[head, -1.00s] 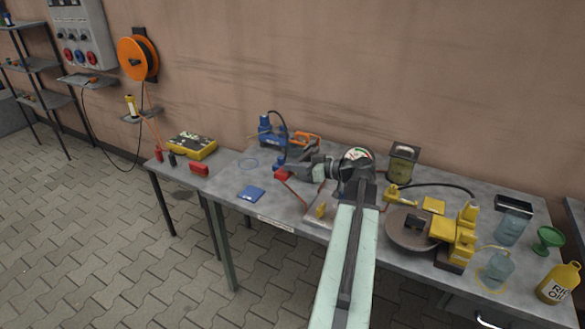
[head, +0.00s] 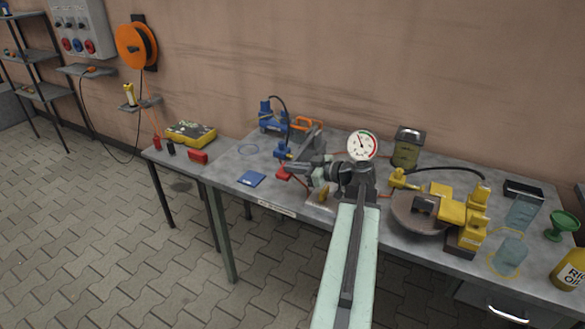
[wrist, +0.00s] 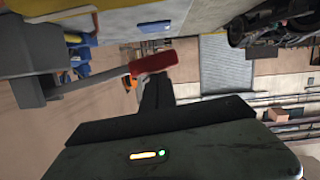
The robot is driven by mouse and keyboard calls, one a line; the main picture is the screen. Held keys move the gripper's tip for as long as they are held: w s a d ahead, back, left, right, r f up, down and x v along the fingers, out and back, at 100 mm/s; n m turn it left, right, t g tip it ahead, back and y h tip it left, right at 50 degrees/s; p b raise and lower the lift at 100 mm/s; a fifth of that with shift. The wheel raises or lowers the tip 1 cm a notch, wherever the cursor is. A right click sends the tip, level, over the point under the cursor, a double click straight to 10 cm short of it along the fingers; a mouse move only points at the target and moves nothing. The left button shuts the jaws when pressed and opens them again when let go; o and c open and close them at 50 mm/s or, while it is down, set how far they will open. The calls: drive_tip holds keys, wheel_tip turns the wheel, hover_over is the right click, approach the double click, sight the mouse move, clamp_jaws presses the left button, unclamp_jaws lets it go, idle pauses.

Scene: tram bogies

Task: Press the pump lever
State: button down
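A red grip (head: 284,173), which looks like the end of the pump lever, is low over the table left of centre. In the wrist view the red grip (wrist: 153,62) sits on a thin rod running left toward a grey body (wrist: 40,65). My gripper (head: 300,172) is right beside the grip in the head view. In the wrist view my gripper (wrist: 157,92) shows as one narrow dark finger shape, closed, its tip at the grip; whether it touches is unclear. The pump body is partly hidden behind my arm.
A gauge (head: 363,145) stands behind my arm. A blue tool (head: 272,120) is at the back, and a blue pad (head: 250,179) lies at the front left.

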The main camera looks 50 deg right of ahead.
drive_tip(key=shift+a+f+b, duration=0.1)
drive_tip(key=shift+f+b, duration=0.25)
drive_tip(key=shift+f, duration=0.4)
drive_tip(key=shift+r, duration=0.1)
wheel_tip(320, 180, up, 4)
drive_tip(key=a+r+p, duration=0.1)
drive_tip(key=p, duration=0.4)
drive_tip(key=f+p+v, duration=0.1)
drive_tip(key=v, duration=0.9)
drive_tip(key=shift+s+f, duration=0.15)
